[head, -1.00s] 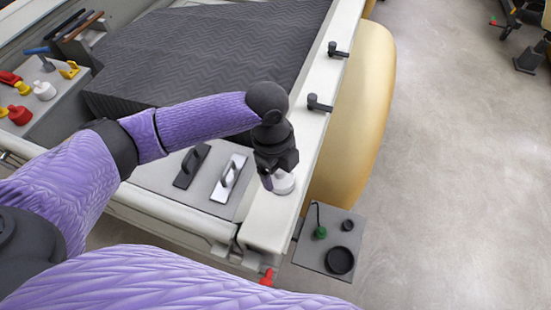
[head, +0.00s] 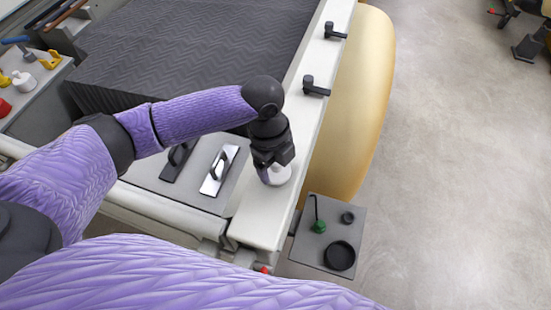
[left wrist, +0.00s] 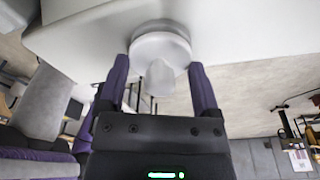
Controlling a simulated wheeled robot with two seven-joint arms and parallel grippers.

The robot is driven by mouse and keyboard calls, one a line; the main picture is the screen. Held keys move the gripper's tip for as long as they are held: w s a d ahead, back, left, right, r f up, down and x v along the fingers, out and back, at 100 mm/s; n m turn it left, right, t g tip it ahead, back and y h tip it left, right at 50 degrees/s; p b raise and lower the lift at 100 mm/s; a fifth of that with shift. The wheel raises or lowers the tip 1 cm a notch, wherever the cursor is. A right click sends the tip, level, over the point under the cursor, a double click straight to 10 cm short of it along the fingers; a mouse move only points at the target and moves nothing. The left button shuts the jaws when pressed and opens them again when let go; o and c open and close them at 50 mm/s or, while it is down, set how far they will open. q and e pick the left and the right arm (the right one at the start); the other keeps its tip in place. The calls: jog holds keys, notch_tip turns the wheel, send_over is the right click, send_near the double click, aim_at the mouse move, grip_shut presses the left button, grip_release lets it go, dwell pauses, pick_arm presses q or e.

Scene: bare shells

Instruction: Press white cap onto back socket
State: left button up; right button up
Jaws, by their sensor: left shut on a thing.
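My left gripper (head: 272,178) points down at the near end of the white rail (head: 262,212). It is shut on the white cap (head: 281,175), part of which shows beside the fingers. In the left wrist view the two purple fingers of the left gripper (left wrist: 159,72) lie on either side of the knob of the round white cap (left wrist: 160,46). A pale round rim (left wrist: 160,25) shows behind the cap, against the white surface. Whether the cap is fully seated there I cannot tell. No open socket is seen. My right gripper is out of view.
Two black handles (head: 315,87) stand farther along the rail. A grey panel with a black and a silver handle (head: 219,170) lies left. A small grey shelf (head: 310,250) with a green item and black rings is at the near right. Open floor lies right.

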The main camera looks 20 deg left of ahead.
pick_arm(q)
jog(key=shift+p, duration=0.3)
dwell(0.4)
jog(key=shift+w+a, duration=0.1)
jog(key=shift+r+p, duration=0.1)
jog(key=shift+p, duration=0.25)
dwell(0.5)
jog(key=shift+f+p, duration=0.2)
jog(key=shift+p, duration=0.1)
dwell(0.5)
jog(key=shift+p, duration=0.3)
dwell(0.4)
jog(key=o, duration=1)
